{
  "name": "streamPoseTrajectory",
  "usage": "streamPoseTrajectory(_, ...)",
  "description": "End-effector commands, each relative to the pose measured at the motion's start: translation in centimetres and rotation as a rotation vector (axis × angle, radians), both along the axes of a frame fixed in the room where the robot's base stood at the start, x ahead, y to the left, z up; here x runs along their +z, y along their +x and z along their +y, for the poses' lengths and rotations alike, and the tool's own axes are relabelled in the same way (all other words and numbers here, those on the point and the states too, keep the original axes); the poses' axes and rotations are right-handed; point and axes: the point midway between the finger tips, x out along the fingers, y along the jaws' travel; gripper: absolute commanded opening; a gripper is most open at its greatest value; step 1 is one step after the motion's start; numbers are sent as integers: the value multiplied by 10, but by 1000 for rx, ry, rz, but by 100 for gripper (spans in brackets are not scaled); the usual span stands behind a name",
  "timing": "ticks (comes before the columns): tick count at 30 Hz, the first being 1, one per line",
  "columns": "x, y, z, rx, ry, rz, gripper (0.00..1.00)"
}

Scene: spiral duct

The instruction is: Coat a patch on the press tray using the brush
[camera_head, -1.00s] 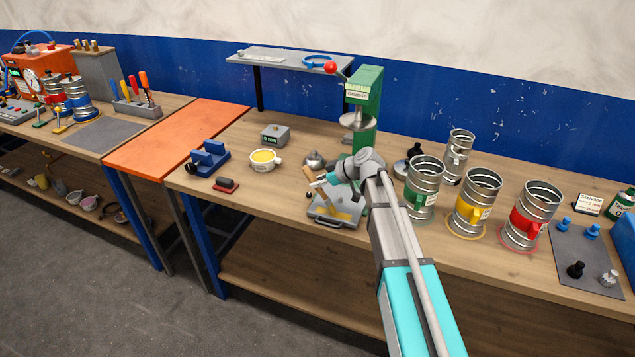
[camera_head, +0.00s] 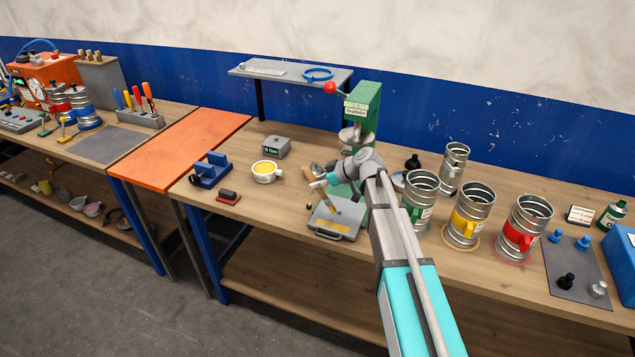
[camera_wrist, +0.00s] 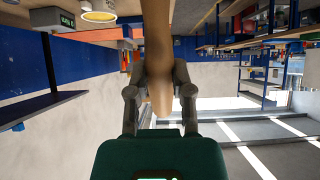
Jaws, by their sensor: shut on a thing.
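The press tray (camera_head: 322,222) is a flat grey plate with a front handle, lying on the bench in front of the green press. A yellow strip (camera_head: 331,226) shows on its top. My gripper (camera_head: 328,184) is above the tray's back left part, shut on the brush. The brush's pale wooden handle (camera_wrist: 158,45) runs between the fingers in the wrist view. The bristles cannot be made out clearly, nor whether they touch the tray. A white pot (camera_head: 265,179) with yellow contents stands left of the tray; it also shows in the wrist view (camera_wrist: 98,16).
The green press (camera_head: 365,105) with a red knob stands behind my gripper. Metal duct cans with green (camera_head: 420,195), yellow (camera_head: 468,215) and red (camera_head: 524,228) marks stand to the right. A blue stand (camera_head: 210,170) and a grey block (camera_head: 276,147) are left. Bare bench lies around the pot.

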Motion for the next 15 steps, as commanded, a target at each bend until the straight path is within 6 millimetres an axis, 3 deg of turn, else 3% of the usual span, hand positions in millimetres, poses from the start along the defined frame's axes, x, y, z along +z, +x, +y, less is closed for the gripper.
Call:
streamPoseTrajectory(8,0,0,0,0,0,0,0)
streamPoseTrajectory(15,14,0,0,0,0,0,0)
